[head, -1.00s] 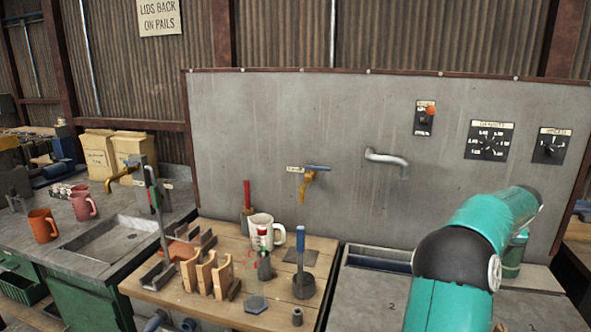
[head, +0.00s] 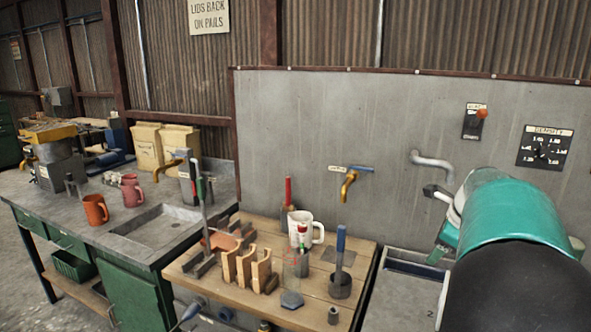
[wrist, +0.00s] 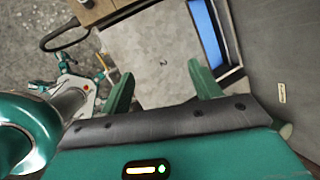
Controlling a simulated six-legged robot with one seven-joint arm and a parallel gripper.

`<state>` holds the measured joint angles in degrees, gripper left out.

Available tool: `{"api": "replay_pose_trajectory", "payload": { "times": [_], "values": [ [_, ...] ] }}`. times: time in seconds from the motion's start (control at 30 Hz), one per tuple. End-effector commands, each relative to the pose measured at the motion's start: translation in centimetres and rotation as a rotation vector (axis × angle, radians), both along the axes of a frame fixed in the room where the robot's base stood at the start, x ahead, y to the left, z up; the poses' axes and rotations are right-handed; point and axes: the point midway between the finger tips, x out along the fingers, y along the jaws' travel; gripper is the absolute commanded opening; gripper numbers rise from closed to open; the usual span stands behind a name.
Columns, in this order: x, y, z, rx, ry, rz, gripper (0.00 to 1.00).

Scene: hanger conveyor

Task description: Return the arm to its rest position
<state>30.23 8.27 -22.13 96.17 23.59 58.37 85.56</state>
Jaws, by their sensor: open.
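My gripper shows in the wrist view (wrist: 164,88), with its two green fingers spread apart and nothing between them. Beyond the fingers is a pale grey surface (wrist: 150,50) marked with a 2. In the head view my teal and black arm fills the lower right, in front of the grey back panel (head: 330,120). The fingers cannot be made out clearly in the head view.
A wooden table (head: 225,277) holds a white mug (head: 300,229), wooden blocks (head: 245,268) and upright tools. A bent pipe (head: 432,160) juts from the panel near my arm.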

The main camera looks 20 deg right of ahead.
Motion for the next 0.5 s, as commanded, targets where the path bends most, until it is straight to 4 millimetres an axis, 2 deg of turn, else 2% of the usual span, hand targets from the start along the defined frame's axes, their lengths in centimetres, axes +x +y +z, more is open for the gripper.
{"api": "replay_pose_trajectory", "payload": {
  "times": [0.03,0.1,0.27,0.4,0.5],
  "values": [
    [0.3,3.4,0.7,-0.041,-0.003,0.132,0.63],
    [0.5,7.6,1.1,-0.109,0.002,0.326,0.63],
    [-0.6,17.0,1.6,-0.285,0.009,0.774,0.63],
    [-2.8,24.5,1.3,-0.462,0.012,1.166,0.63],
    [-5.0,29.2,0.7,-0.603,0.016,1.443,0.63]
  ]
}}
